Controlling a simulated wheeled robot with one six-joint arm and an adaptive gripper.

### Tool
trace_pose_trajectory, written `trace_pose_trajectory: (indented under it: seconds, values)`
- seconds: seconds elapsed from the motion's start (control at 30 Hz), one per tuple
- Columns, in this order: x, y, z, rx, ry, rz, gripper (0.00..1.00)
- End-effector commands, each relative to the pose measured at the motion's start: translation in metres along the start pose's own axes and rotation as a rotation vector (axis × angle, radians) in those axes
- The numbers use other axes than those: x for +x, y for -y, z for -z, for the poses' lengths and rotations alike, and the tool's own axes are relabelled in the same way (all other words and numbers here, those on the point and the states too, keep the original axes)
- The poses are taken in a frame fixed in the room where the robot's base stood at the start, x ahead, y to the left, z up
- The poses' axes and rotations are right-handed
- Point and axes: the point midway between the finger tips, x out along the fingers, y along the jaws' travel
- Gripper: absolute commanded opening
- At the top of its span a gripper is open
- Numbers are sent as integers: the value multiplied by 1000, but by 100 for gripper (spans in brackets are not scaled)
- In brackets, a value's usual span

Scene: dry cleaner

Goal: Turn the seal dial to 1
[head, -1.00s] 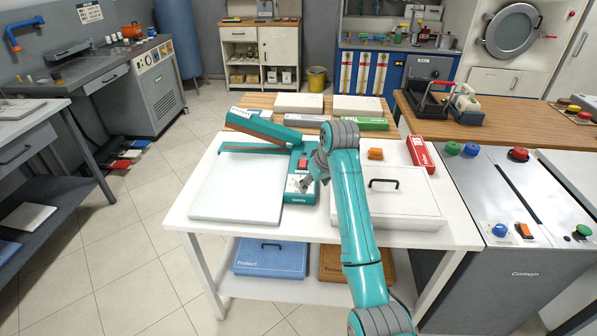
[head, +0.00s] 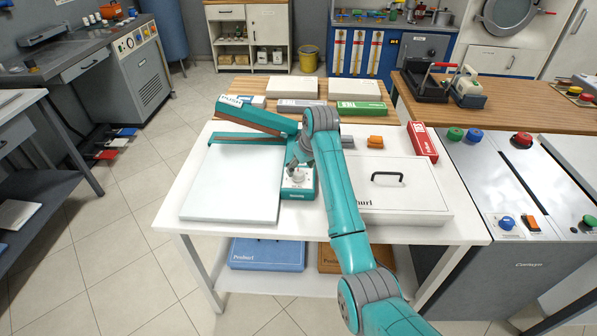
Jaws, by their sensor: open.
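The teal heat sealer (head: 293,193) stands on the white table, its long arm raised over a white plate. Its pale control panel holds the light seal dial (head: 298,173), of which only part shows. The dial's numbers and pointer are too small to read. My gripper (head: 293,164) is small and dark in this view, at the end of my teal arm, just above and beside the dial. It is open and holds nothing that I can see. I cannot tell whether its fingers touch the dial. My wrist hides the upper part of the panel.
A white box (head: 405,195) with a black handle sits right of my arm. The white plate (head: 232,185) left of the sealer is bare. Green and grey boxes stand along the back.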

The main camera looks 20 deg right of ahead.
Motion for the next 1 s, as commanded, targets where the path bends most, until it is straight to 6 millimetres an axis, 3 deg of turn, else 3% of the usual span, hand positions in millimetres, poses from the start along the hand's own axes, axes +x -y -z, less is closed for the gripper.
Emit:
trace_pose_trajectory:
  seconds: [0.23,0.63,0.87,0.9,1.0]
  values:
    - [30,0,0,0,1,0,67]
    - [36,0,0,0,-1,0,67]
    - [36,0,0,0,-1,0,12]
    - [36,0,0,0,-1,0,7]
    - [36,0,0,-1,-1,0,7]
